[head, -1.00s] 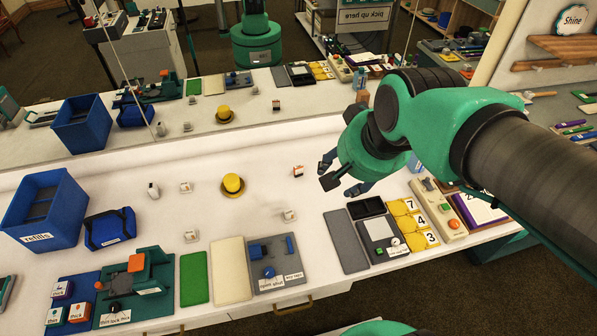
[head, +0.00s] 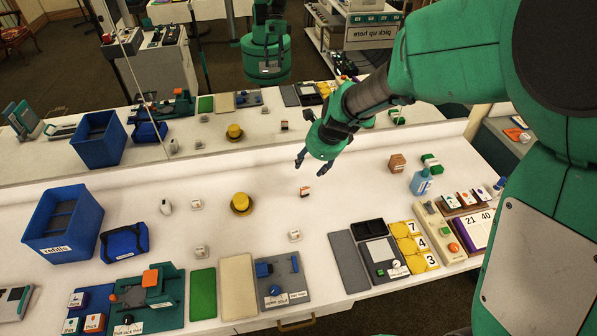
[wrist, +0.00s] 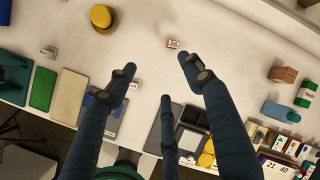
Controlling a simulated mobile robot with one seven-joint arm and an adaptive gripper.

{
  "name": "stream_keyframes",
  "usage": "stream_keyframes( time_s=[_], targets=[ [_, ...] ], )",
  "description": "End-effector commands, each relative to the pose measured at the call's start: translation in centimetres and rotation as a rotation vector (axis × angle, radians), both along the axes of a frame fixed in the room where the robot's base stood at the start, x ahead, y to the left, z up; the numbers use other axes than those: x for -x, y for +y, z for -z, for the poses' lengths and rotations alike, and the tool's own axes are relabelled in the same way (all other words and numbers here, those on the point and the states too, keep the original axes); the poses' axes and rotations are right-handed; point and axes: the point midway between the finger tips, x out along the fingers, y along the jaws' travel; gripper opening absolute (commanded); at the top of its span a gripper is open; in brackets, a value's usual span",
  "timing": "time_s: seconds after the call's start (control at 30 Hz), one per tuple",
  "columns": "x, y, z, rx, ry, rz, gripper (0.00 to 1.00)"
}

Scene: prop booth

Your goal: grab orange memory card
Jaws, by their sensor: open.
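A small orange and white block (head: 305,191), which looks like the orange memory card, stands on the white table right of the yellow hat-shaped object. It also shows near the top middle of the wrist view (wrist: 174,44). My gripper (head: 312,166) is open and empty, its fingers pointing down above the table. In the head view its fingertips appear just above the card in the picture, apart from it. In the wrist view the card lies beyond the gap between the spread fingers (wrist: 157,64). Nothing covers the card.
The yellow hat-shaped object (head: 241,202) stands left of the card. A small pale block (head: 294,235) lies in front of it. A brown block (head: 397,163) and blue bottle (head: 420,182) stand to the right. A mirror-like panel runs behind. Table around the card is clear.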

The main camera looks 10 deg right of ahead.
Motion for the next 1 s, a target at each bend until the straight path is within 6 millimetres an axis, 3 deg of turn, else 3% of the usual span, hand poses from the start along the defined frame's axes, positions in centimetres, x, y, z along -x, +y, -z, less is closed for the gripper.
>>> stream_keyframes(
  time_s=[0.3,0.53,0.7,1.0],
  targets=[
    [-5.2,-1.1,7.9,-0.195,0.084,0.497,0.52],
    [-7.0,-1.9,12.5,-0.287,0.117,0.765,0.52],
    [-7.5,-2.1,13.9,-0.315,0.124,0.846,0.52],
    [-7.5,-2.2,14.1,-0.318,0.124,0.855,0.52]
  ],
)
